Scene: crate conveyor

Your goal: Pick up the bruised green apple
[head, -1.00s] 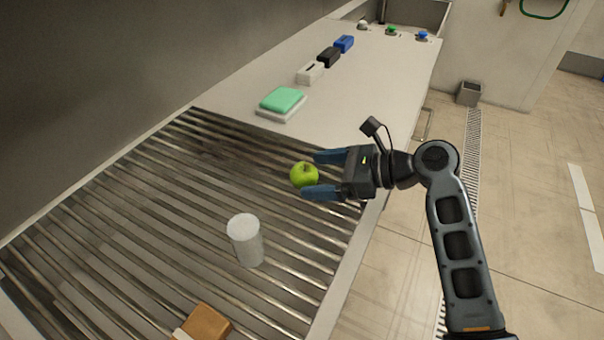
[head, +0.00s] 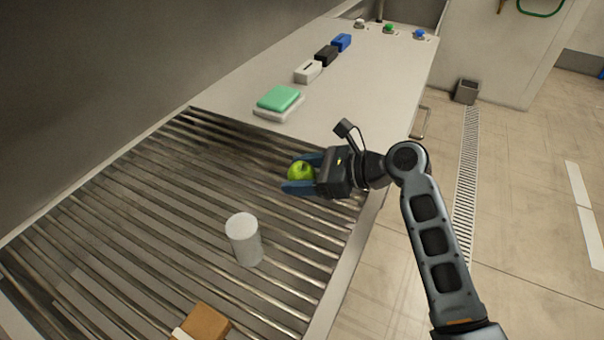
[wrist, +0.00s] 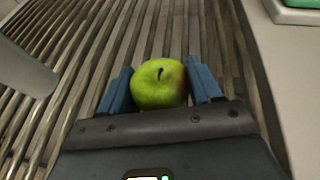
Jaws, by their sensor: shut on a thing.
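The green apple (head: 300,171) is on the roller conveyor, between the two blue fingers of my gripper (head: 293,174). In the wrist view the apple (wrist: 159,84) shows its dark stem and a brownish bruise on its right side. The fingers of my gripper (wrist: 161,88) are on both sides of the apple, shut on it. The apple's underside is hidden, so I cannot tell whether it still touches the rollers.
A white cylinder (head: 244,240) stands on the rollers (head: 150,190) nearer me. A brown box (head: 204,323) lies at the bottom. A green sponge-like block on a tray (head: 279,108) and white, black and blue blocks sit on the counter (head: 375,70).

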